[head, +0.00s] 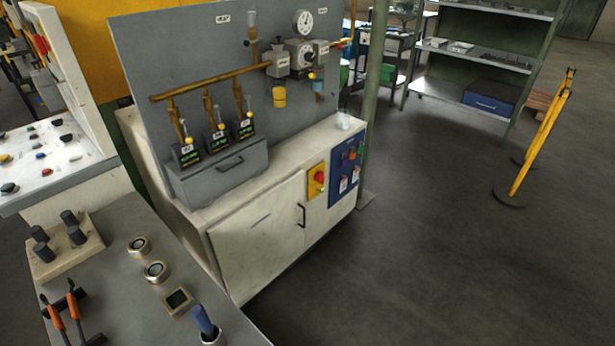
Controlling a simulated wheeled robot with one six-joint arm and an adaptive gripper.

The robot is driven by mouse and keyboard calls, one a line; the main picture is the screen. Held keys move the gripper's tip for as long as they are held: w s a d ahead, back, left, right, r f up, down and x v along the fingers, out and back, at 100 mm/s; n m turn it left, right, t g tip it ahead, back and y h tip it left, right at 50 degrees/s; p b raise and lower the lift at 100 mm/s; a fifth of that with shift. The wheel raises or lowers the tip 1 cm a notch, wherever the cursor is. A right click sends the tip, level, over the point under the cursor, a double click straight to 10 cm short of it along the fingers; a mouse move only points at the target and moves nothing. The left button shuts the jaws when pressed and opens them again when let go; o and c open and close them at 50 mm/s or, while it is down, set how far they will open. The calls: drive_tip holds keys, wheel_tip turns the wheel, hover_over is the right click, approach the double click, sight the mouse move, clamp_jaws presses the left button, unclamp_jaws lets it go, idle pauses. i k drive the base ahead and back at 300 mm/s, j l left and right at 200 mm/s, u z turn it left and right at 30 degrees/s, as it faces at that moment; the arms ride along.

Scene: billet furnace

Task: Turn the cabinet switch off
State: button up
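The white cabinet (262,222) stands in the middle of the head view, below a grey back panel. On its front is a red rotary switch (320,177) on a yellow plate (317,188). The switch faces the open floor; its exact angle is too small to tell. A blue panel (346,168) with small coloured controls and tags sits just right of it. A dark door handle (301,215) is left of the switch. My gripper is not in view.
A grey bench (118,308) with knobs, dials and orange-handled tools stands at front left. Brass pipes (210,82) and a gauge (304,22) are above the cabinet. A green post (375,90) rises beside it. A yellow barrier (541,135) stands right. Floor before the switch is clear.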

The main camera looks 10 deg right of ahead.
sight(319, 176)
drive_tip(key=i+l, duration=0.15)
drive_tip(key=l, duration=0.15)
drive_tip(key=i+l, duration=0.15)
drive_tip(key=l, duration=0.15)
drive_tip(key=i+l+u, duration=0.1)
drive_tip(key=l, duration=0.2)
drive_tip(key=i+l, duration=0.2)
drive_tip(key=i+l+z, duration=0.2)
drive_tip(key=i, duration=0.35)
drive_tip(key=i+l+z, duration=0.2)
drive_tip(key=i, duration=0.3)
drive_tip(key=i+l+z, duration=0.1)
drive_tip(key=i+z, duration=0.15)
drive_tip(key=i, duration=0.3)
